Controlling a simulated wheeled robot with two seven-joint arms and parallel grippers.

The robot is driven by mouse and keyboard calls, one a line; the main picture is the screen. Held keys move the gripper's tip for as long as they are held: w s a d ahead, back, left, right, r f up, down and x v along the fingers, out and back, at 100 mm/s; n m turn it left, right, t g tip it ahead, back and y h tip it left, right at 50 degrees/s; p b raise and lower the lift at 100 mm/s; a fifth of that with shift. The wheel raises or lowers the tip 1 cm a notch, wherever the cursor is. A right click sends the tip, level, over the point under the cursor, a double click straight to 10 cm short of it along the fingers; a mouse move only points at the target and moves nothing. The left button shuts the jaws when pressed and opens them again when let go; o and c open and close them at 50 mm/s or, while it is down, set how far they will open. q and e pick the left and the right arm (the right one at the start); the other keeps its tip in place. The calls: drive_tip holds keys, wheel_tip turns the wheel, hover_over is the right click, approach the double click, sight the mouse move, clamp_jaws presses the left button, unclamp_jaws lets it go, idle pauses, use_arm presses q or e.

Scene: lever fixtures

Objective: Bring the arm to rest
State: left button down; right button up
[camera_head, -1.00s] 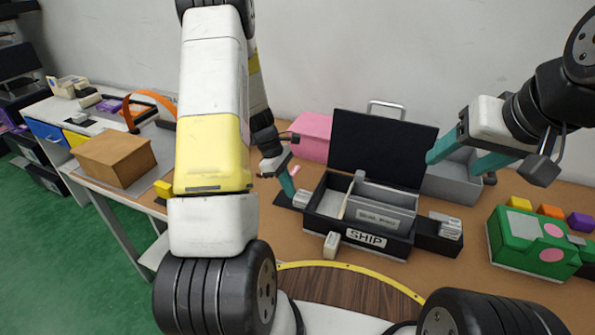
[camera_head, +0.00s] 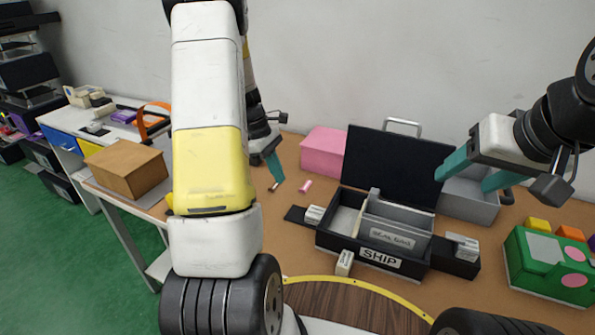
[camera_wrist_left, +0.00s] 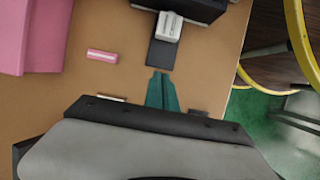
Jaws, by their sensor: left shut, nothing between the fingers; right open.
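My left arm (camera_head: 207,110) rises across the left of the head view. Its gripper (camera_head: 276,172) has teal fingers and hangs over the table, left of the SHIP box. In the left wrist view the gripper (camera_wrist_left: 162,92) is shut and empty, its fingertips near a black plate (camera_wrist_left: 163,54) that carries a small whitish block. My right gripper (camera_head: 470,170) is open, above and in front of the grey bin at the right. Nothing shows between its teal fingers.
The black SHIP box (camera_head: 378,258) has its lid raised and holds a grey tray. A pink block (camera_head: 305,186) lies left of it, before a pink box (camera_head: 323,150). A green box (camera_head: 550,262) stands at the right, and a cardboard box (camera_head: 126,170) at the left.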

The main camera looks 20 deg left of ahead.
use_arm(q)
drive_tip(key=shift+r, duration=0.15)
idle(0.3)
drive_tip(key=s+d+r+m+t, duration=0.1)
drive_tip(key=s+d+r+m, duration=0.15)
drive_tip(key=r, duration=0.25)
drive_tip(key=s+d+r+m+t+y, duration=0.1)
drive_tip(key=s+d+r+m, duration=0.15)
drive_tip(key=r, duration=0.25)
drive_tip(key=s+d+r+m+t, duration=0.1)
drive_tip(key=s+d+r+m, duration=0.15)
drive_tip(key=r, duration=0.35)
drive_tip(key=s+d+r+m+t, duration=0.2)
drive_tip(key=s+r+m, duration=0.1)
drive_tip(key=s, duration=0.3)
drive_tip(key=s+d+r+m+t+y, duration=0.1)
drive_tip(key=s+d+r+m, duration=0.1)
drive_tip(key=s+m, duration=0.4)
drive_tip(key=shift+s+d+r+t, duration=0.15)
drive_tip(key=shift+s+r+t, duration=0.25)
drive_tip(key=shift+s+r, duration=0.4)
